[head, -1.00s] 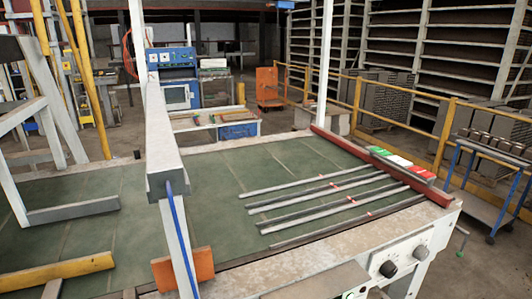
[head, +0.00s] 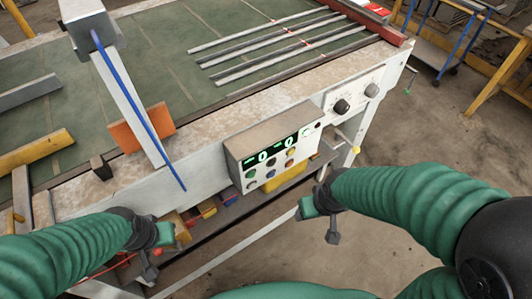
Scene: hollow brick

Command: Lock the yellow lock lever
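A small yellow-tipped lever (head: 355,149) sticks out at the right end of the white machine table, below the knob panel. It is small, and I cannot tell its lock position. I cannot be sure that it is the lock lever. My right gripper (head: 321,222) hangs in front of the table, below and left of that tip and apart from it. My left gripper (head: 157,252) is at the lower left, in front of the table's lower shelf. Both grippers look empty, but their fingers are too small to read as open or shut.
A control box (head: 272,150) with displays and coloured buttons juts from the table front. A slanted white post (head: 130,105) with a blue rod stands at left. Bare floor (head: 440,130) lies to the right.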

